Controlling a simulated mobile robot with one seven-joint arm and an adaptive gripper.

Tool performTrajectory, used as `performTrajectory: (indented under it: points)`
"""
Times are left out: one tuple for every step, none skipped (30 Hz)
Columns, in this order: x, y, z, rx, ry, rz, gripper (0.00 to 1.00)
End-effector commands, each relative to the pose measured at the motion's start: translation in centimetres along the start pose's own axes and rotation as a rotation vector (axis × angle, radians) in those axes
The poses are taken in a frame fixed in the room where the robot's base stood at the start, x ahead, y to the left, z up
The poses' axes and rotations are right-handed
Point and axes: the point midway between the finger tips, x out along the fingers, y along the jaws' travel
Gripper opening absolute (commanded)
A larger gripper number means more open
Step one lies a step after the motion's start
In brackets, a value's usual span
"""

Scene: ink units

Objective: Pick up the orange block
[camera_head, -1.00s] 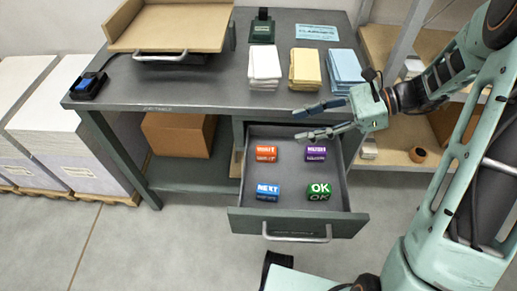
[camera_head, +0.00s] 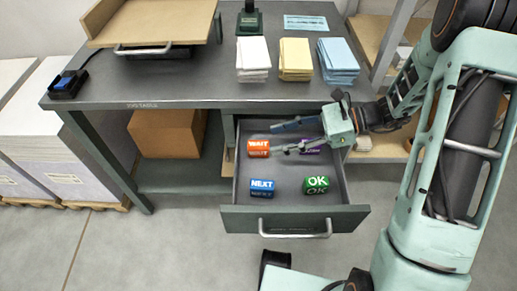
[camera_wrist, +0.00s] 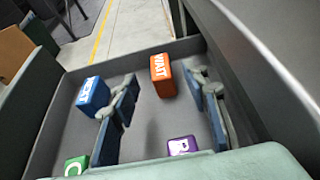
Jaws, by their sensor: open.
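The orange block (camera_head: 258,147), marked WAIT, lies in the open drawer (camera_head: 236,217) at its back left. It also shows in the wrist view (camera_wrist: 163,76), framed between the two fingers. My gripper (camera_head: 274,138) is open and empty, its fingers pointing left toward the block. In the head view the nearer fingertip appears close to the block's right side; whether they touch, I cannot tell. In the wrist view the block shows ahead of the fingers, nearer the right one.
A purple block (camera_head: 312,145) sits back right, partly hidden by my gripper. The desk top (camera_head: 190,92) overhangs behind, with paper stacks (camera_head: 295,60) on it.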

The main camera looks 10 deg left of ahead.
Motion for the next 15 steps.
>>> performTrajectory:
  points:
    - [0.8, 0.1, -0.1, -0.001, 0.000, 0.005, 0.42]
    - [1.2, 0.1, -0.1, -0.001, 0.000, 0.005, 0.42]
    - [1.9, 0.1, -0.2, -0.001, 0.000, 0.004, 0.42]
    - [2.4, 0.1, -0.2, -0.001, 0.000, 0.005, 0.42]
    - [2.9, 0.1, -0.2, -0.001, 0.000, 0.006, 0.42]
    - [3.4, 0.1, -0.2, 0.000, -0.001, 0.004, 0.42]
    - [3.8, 0.1, -0.2, 0.000, 0.000, 0.003, 0.42]
    - [4.0, 0.1, -0.1, 0.000, 0.001, 0.003, 0.42]
    - [4.2, 0.1, -0.1, 0.000, 0.001, 0.003, 0.42]
    - [4.3, 0.1, -0.1, 0.000, 0.001, 0.002, 0.42]
    - [4.3, 0.0, -0.1, 0.000, 0.001, 0.001, 0.42]
    - [4.2, 0.0, 0.0, 0.000, 0.001, 0.001, 0.42]
    - [4.2, 0.0, 0.0, 0.000, 0.001, 0.001, 0.42]
    - [4.2, 0.0, 0.0, 0.000, 0.001, 0.001, 0.42]
    - [4.2, 0.0, 0.0, 0.000, 0.001, 0.001, 0.42]
